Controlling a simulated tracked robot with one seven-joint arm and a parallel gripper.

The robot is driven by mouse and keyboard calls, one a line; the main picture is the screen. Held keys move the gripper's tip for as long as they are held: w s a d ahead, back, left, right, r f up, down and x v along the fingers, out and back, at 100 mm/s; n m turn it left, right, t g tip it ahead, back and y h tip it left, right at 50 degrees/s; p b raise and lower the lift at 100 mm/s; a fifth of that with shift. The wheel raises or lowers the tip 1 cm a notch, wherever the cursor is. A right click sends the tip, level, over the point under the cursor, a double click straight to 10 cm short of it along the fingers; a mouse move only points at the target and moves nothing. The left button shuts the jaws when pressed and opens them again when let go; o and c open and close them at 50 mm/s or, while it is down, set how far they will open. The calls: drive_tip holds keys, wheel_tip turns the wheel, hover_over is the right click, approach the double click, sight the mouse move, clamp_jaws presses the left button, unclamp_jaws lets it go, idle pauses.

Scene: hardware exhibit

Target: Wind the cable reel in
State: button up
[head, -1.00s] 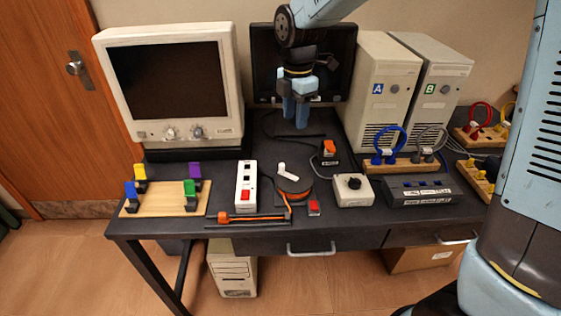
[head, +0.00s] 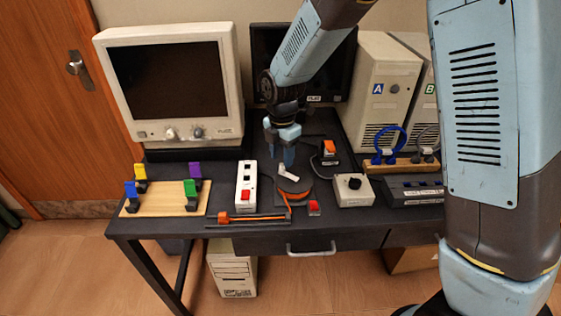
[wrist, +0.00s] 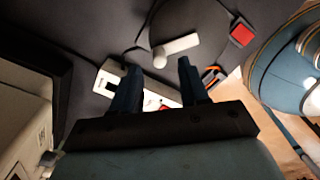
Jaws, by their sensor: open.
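The cable reel (head: 298,186) is a dark disc lying on the table, with orange cable on its near side. Its white crank arm (head: 289,174) lies across the top, with a round knob at one end. In the wrist view the crank arm (wrist: 180,45) and its knob (wrist: 159,61) show beyond the fingertips, over the dark reel disc (wrist: 212,22). An orange cable end (head: 223,217) sits at the left of a dark track in front. My gripper (head: 281,157) is open and empty, pointing down just above and behind the crank; it also shows in the wrist view (wrist: 160,68).
A white power strip (head: 246,186) stands left of the reel. A red button (head: 314,208) and a grey dial box (head: 353,190) are to its right. An orange-switch block (head: 329,153) is behind right. The monitor (head: 170,85) stands back left.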

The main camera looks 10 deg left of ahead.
sight(295, 179)
drive_tip(key=shift+f, duration=1.45)
drive_tip(key=shift+c, duration=0.3)
clamp_jaws()
drive_tip(key=shift+a, duration=0.2)
drive_tip(key=shift+d, duration=0.15)
